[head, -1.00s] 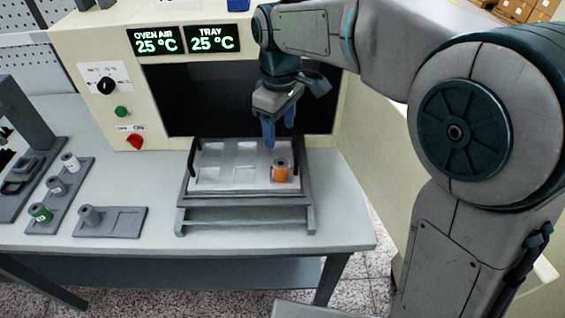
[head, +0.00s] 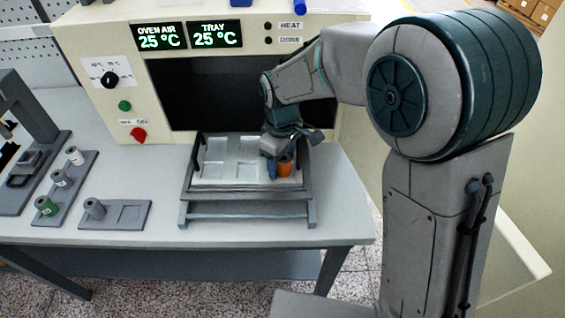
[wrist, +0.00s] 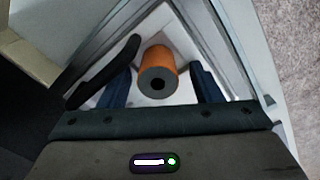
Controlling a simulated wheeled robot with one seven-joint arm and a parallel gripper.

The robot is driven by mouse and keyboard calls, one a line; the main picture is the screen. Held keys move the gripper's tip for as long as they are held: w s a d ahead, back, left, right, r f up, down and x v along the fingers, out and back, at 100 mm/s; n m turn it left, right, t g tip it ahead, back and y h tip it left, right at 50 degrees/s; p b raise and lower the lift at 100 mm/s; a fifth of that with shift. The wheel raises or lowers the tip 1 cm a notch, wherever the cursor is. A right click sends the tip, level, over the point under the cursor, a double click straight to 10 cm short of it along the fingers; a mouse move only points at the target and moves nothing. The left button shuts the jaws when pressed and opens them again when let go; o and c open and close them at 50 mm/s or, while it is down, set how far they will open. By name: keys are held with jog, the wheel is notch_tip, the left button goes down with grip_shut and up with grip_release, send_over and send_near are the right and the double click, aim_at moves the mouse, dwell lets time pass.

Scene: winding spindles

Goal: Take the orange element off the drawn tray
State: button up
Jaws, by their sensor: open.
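The orange element (head: 285,169) is a short cylinder with a dark top and a central hole. It stands upright at the right of the drawn tray (head: 212,182), which sits in front of the oven opening. In the wrist view the orange element (wrist: 159,72) lies between the two blue fingers of my gripper (wrist: 160,88), with a gap visible on each side. My gripper (head: 279,170) is lowered at the element in the head view, and is open. The far finger is partly hidden there by the element and the wrist.
The oven (head: 110,55) stands behind the tray, its displays reading 25 °C. A rack (head: 66,190) with several spools, one green, and a grey holder (head: 128,214) with a grey spool are at left. A black handle (wrist: 108,70) is close left of the element in the wrist view.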

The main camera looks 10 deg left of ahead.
jog(key=c, duration=1.1)
jog(key=shift+r, duration=0.2)
